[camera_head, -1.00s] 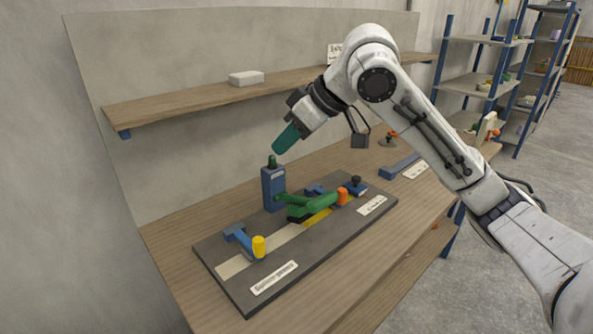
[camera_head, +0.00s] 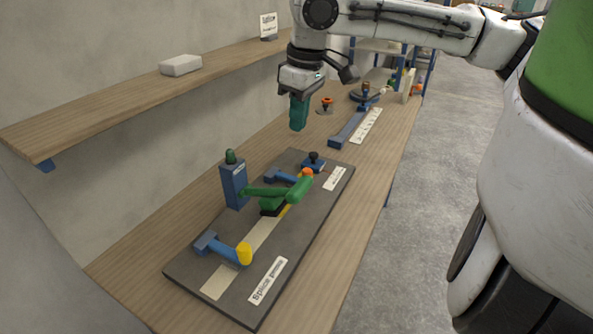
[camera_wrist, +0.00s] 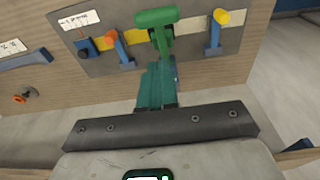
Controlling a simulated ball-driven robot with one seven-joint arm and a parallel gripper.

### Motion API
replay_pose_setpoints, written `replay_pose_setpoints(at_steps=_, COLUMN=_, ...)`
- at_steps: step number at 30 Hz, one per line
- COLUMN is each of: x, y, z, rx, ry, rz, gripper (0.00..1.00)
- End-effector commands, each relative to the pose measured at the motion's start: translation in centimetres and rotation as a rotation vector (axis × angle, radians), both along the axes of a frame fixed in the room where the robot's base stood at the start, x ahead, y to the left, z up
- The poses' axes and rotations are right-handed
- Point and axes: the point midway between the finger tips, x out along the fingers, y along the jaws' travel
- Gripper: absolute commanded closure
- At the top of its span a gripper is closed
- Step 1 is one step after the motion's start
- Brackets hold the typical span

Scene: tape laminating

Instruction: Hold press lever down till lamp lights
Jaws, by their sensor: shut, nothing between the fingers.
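The splice press on a dark baseplate (camera_head: 235,295) has a green press lever (camera_head: 299,188), which also shows in the wrist view (camera_wrist: 157,17). A blue post (camera_head: 234,186) beside it carries a dark green lamp (camera_head: 230,156) that looks unlit. Blue clamps with a yellow knob (camera_head: 244,253) and an orange knob (camera_head: 307,173) flank the lever. My gripper (camera_head: 298,127) has teal fingers pointing down, shut and empty. It is in the air, apart from the lever, above the back edge of the plate. In the wrist view the fingers (camera_wrist: 156,88) hide most of the post.
A wall shelf (camera_head: 130,92) with a white block (camera_head: 180,65) runs behind the bench. A small knobbed blue block (camera_head: 313,160) sits at the plate's far end. A blue bar (camera_head: 348,130) and an orange-topped knob (camera_head: 326,105) lie beyond. Bench wood in front is clear.

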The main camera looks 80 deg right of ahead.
Motion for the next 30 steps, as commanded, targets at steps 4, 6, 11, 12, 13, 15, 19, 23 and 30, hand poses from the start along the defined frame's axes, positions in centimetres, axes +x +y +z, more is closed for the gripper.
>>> replay_pose_setpoints(at_steps=4, x=0.1, y=0.0, z=-1.0, rx=0.001, ry=0.002, rz=0.001, gripper=1.0)
replay_pose_setpoints(at_steps=6, x=0.2, y=0.0, z=-2.0, rx=0.003, ry=0.002, rz=0.001, gripper=1.0)
replay_pose_setpoints(at_steps=11, x=0.6, y=-0.1, z=-4.9, rx=0.002, ry=0.003, rz=0.002, gripper=1.0)
replay_pose_setpoints(at_steps=12, x=0.7, y=-0.1, z=-5.7, rx=0.001, ry=0.002, rz=0.002, gripper=1.0)
replay_pose_setpoints(at_steps=13, x=0.8, y=-0.1, z=-6.3, rx=0.002, ry=0.003, rz=0.002, gripper=1.0)
replay_pose_setpoints(at_steps=15, x=0.9, y=-0.1, z=-7.7, rx=0.002, ry=0.002, rz=0.002, gripper=1.0)
replay_pose_setpoints(at_steps=19, x=1.2, y=-0.2, z=-10.1, rx=0.001, ry=0.002, rz=0.002, gripper=1.0)
replay_pose_setpoints(at_steps=23, x=0.4, y=0.0, z=-11.8, rx=0.001, ry=0.001, rz=0.002, gripper=1.0)
replay_pose_setpoints(at_steps=30, x=-0.2, y=0.0, z=-13.4, rx=0.0, ry=0.0, rz=0.001, gripper=1.0)
